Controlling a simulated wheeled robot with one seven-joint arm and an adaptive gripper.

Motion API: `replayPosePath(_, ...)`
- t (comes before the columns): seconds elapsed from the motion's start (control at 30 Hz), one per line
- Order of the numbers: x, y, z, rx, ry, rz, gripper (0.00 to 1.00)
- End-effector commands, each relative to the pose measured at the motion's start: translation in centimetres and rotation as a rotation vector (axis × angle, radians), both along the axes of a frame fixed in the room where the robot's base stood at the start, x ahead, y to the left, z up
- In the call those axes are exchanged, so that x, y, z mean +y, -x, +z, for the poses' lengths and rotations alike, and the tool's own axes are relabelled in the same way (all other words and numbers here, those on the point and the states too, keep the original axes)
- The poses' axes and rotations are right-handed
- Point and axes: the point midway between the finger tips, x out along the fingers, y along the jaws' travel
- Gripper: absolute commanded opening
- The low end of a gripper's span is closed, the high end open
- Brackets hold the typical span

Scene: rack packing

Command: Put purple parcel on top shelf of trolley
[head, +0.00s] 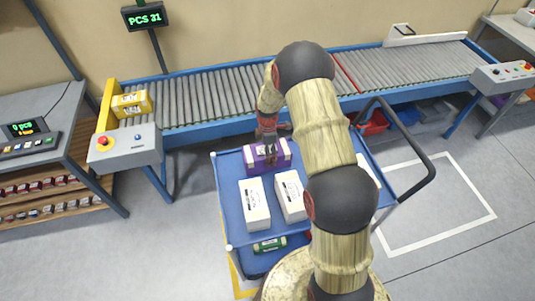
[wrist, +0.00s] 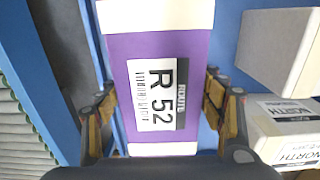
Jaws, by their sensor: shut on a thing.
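The purple parcel (head: 254,160) has white ends and a label reading "ROUTE R 52" in the wrist view (wrist: 201,60). It is at the far end of the blue top shelf of the trolley (head: 229,195). My gripper (head: 268,137) reaches down onto it from above. In the wrist view my gripper (wrist: 160,100) has a finger on each side of the parcel and is shut on it. I cannot tell whether the parcel's underside touches the shelf.
A roller conveyor (head: 210,97) carrying a yellow parcel (head: 131,104) runs behind. The trolley's black handle (head: 420,160) is at right.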

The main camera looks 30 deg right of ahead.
Motion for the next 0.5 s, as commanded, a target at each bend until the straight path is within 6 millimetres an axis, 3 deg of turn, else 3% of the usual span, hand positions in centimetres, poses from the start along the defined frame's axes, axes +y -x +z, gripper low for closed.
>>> replayPosePath(0.17,-0.01,-0.05,-0.21,-0.001,0.0,0.0,0.24)
replayPosePath(0.2,0.01,0.03,-0.29,0.001,0.0,0.0,0.69)
replayPosePath(0.5,0.01,0.03,-0.23,0.001,0.0,0.0,0.86)
